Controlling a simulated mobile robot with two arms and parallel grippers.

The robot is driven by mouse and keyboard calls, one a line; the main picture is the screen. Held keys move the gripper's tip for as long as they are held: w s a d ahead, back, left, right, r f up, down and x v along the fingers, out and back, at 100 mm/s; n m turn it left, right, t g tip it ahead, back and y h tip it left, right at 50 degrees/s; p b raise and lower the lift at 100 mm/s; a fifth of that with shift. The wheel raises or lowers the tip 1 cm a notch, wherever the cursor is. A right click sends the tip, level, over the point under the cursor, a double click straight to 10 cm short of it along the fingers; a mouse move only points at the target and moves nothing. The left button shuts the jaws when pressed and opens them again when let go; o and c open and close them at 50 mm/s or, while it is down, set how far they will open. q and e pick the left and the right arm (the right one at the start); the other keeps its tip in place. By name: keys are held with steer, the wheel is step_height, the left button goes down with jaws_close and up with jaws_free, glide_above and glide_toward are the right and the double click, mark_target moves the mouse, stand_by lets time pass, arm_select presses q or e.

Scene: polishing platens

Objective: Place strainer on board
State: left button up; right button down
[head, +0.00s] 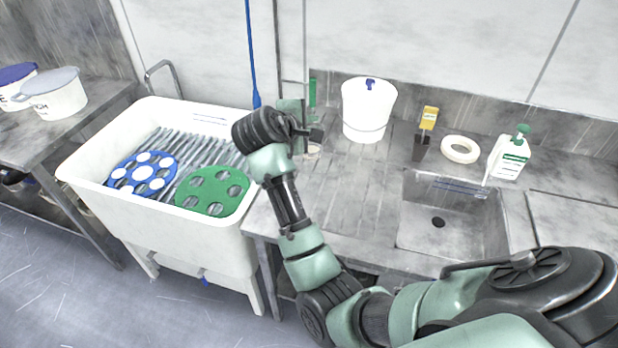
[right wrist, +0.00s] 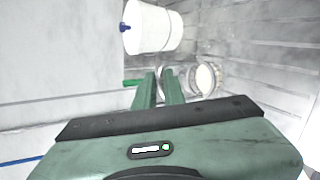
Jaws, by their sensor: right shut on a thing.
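My right gripper (head: 316,134) is over the left end of the ribbed steel draining board (head: 345,200), beside the sink. In the right wrist view my two green fingers (right wrist: 161,76) are shut on a small grey and whitish round piece, which I take to be the strainer (right wrist: 205,78). A pale bit of it (head: 313,150) shows just below the fingers in the head view. Most of it is hidden or too small to make out. I cannot tell whether it touches the board. My left gripper is not in view.
A white lidded bucket (head: 368,112) stands behind the board. A white tub (head: 110,205) at left holds a blue disc (head: 127,178) and a green disc (head: 210,207).

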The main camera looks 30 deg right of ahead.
mark_target(309, 156)
step_height(309, 156, down, 10)
steer(key=shift+a+r+p, duration=0.1)
steer(key=shift+r+p, duration=0.05)
steer(key=shift+p, duration=0.5)
step_height(309, 156, down, 5)
steer(key=shift+f, duration=0.1)
steer(key=shift+f, duration=0.2)
steer(key=c, duration=1.5)
jaws_free()
